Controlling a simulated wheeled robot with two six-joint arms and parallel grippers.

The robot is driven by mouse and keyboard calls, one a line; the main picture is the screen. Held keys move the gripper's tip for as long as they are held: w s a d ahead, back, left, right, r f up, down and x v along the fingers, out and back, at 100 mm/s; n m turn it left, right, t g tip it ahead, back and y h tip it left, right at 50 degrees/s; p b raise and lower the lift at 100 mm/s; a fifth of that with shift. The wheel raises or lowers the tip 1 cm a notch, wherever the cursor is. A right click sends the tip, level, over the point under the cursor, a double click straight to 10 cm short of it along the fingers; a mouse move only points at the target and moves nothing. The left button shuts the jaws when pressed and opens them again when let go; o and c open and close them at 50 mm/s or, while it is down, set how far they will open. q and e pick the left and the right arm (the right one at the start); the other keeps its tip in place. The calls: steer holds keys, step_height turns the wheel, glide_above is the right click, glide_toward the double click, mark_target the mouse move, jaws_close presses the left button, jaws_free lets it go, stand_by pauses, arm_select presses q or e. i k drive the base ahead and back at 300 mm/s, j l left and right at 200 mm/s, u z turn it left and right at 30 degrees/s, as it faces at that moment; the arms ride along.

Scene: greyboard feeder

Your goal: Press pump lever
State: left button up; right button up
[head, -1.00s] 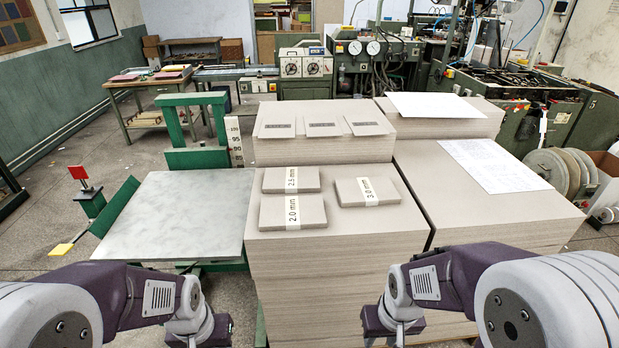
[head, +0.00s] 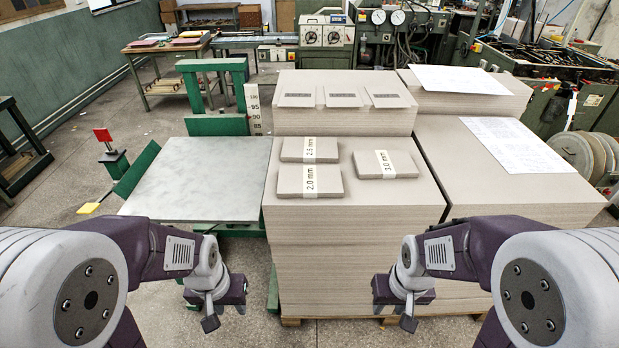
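A green lift stand (head: 212,95) with a grey table plate (head: 200,180) stands left of the board stacks. At its left are a small green post with a red top piece (head: 103,135) and a yellow pedal-like plate (head: 88,208) near the floor. I cannot tell for sure which of these is the pump lever. My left gripper (head: 210,322) hangs in front of the plate's near edge, well apart from both. My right gripper (head: 408,323) hangs in front of the board stack. The fingers of both are small and partly hidden, so their opening is unclear.
Tall greyboard stacks (head: 350,250) fill the middle and right, with banded packs marked 2.5 mm (head: 297,149), 2.0 mm (head: 298,181) and 3.0 mm (head: 400,165) on top. Machines stand behind. The floor (head: 40,190) at the left is mostly clear.

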mark_target(88, 208)
steer(key=u, duration=0.4)
steer(key=j+u, duration=0.15)
steer(key=u, duration=0.2)
steer(key=j+u, duration=0.1)
steer(key=u, duration=0.3)
steer(key=j+u, duration=0.1)
steer(key=u, duration=0.25)
steer(key=k+j, duration=0.05)
